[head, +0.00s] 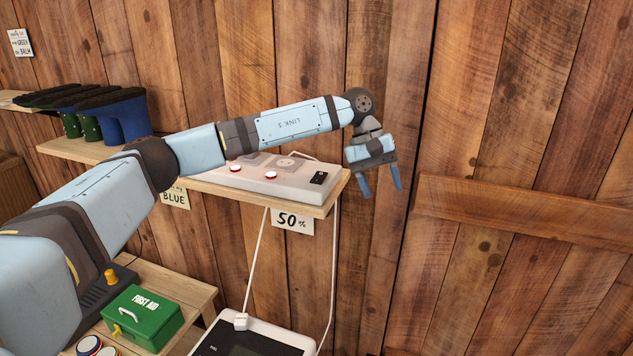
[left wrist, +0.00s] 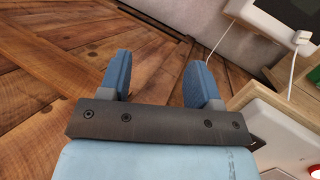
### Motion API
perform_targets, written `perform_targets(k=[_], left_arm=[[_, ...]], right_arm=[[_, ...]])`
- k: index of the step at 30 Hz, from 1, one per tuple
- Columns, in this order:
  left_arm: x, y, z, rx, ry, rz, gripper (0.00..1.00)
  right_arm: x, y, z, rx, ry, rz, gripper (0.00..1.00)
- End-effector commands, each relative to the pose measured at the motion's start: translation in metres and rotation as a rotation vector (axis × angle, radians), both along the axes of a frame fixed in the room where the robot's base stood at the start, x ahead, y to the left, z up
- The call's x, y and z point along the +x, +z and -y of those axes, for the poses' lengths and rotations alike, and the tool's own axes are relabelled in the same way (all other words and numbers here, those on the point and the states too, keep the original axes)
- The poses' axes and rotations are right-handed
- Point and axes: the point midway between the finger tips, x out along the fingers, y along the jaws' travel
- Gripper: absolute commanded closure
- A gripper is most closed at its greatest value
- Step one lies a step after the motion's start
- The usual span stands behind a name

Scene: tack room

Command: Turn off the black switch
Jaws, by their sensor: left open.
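The black switch (head: 319,178) sits on the right end of a white panel box (head: 272,184), which lies on a wooden shelf against the plank wall. My left gripper (head: 381,192) hangs just to the right of the shelf's end, fingers pointing down, open and empty. It is apart from the switch. In the left wrist view, the two blue fingers (left wrist: 156,80) are spread with nothing between them. The white box (left wrist: 282,143) shows at the lower right there, but I cannot make out the switch in that view. My right gripper is in neither view.
The wooden shelf (head: 327,196) carries the box with red buttons; a "50%" sign (head: 292,220) hangs below. White cables run down to a white device (head: 262,340). A green first aid box (head: 143,316) stands lower left, boots (head: 123,117) on the upper left. Right of my gripper is bare wall.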

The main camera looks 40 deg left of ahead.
Motion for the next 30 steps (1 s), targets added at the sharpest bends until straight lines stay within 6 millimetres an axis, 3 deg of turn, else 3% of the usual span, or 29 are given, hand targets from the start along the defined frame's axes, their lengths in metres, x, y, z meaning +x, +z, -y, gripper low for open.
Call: perform_targets(k=[1, 6, 9, 13, 19, 30], left_arm=[[0.007, 0.02, -0.031, 0.088, -0.03, 0.053, 0.43], [0.011, 0.075, -0.114, 0.324, -0.121, 0.13, 0.43], [0.007, 0.097, -0.145, 0.406, -0.148, 0.138, 0.43], [0.004, 0.11, -0.162, 0.452, -0.166, 0.138, 0.43], [0.003, 0.091, -0.164, 0.457, -0.168, 0.135, 0.43], [0.003, 0.015, -0.163, 0.455, -0.168, 0.135, 0.43]], right_arm=[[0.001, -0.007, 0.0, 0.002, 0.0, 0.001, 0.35], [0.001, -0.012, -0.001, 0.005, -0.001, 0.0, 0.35], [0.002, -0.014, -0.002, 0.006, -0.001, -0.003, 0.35], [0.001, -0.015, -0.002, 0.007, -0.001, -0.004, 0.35], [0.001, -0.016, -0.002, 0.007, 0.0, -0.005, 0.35], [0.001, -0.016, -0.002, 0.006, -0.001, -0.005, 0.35]])
